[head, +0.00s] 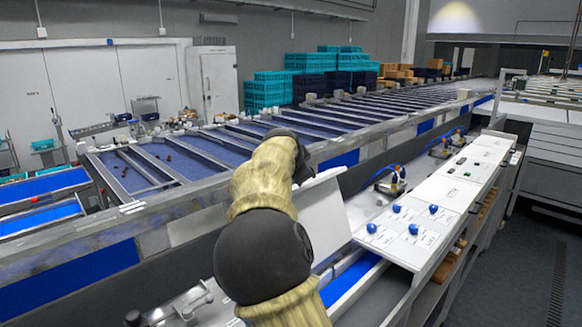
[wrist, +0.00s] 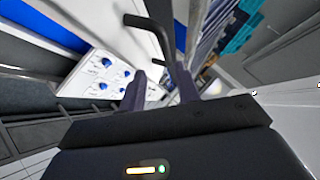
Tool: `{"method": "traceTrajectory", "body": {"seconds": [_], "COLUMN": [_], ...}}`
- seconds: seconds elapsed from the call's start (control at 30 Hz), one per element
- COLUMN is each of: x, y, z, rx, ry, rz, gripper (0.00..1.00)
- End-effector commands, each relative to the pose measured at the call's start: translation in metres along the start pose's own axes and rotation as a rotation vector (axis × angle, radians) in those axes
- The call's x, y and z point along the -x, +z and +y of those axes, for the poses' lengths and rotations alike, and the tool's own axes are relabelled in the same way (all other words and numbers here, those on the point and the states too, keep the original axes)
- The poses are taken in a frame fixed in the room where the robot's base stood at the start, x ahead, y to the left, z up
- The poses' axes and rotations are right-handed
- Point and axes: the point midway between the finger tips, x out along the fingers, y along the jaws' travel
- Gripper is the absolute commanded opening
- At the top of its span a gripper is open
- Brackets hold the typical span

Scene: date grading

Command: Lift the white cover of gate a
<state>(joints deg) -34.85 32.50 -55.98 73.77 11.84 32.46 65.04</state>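A white cover panel (head: 322,212) stands tilted beside my arm in the head view, above a blue belt; its lower left part is hidden by my arm. I cannot read a gate label on it. In the wrist view, my gripper (wrist: 162,84) has its two dark fingers apart, with a gap between them. A bent black handle (wrist: 150,27) reaches in from the top and runs down towards that gap. I cannot tell whether the fingers touch it. In the head view my sleeved arm hides most of the gripper.
A white control panel with blue knobs (head: 397,226) lies to the right of the cover; it also shows in the wrist view (wrist: 104,84). A long grading conveyor (head: 240,150) runs behind my arm. Stacked teal crates (head: 268,92) stand at the back. Dark floor (head: 530,245) is open at right.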

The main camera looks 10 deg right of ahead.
Motion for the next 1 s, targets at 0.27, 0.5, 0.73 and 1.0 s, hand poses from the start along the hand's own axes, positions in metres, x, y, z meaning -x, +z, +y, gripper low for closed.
{"method": "traceTrajectory", "body": {"seconds": [0.27, 0.5, 0.73, 1.0], "x": [0.053, 0.099, 0.119, 0.120], "y": [0.002, 0.000, -0.002, -0.003], "z": [0.001, 0.001, -0.001, -0.001], "rx": [0.001, 0.001, 0.001, 0.001], "ry": [-0.009, -0.009, -0.006, -0.006], "rz": [0.001, 0.003, 0.006, 0.007], "gripper": [0.33, 0.33, 0.33, 0.33]}}
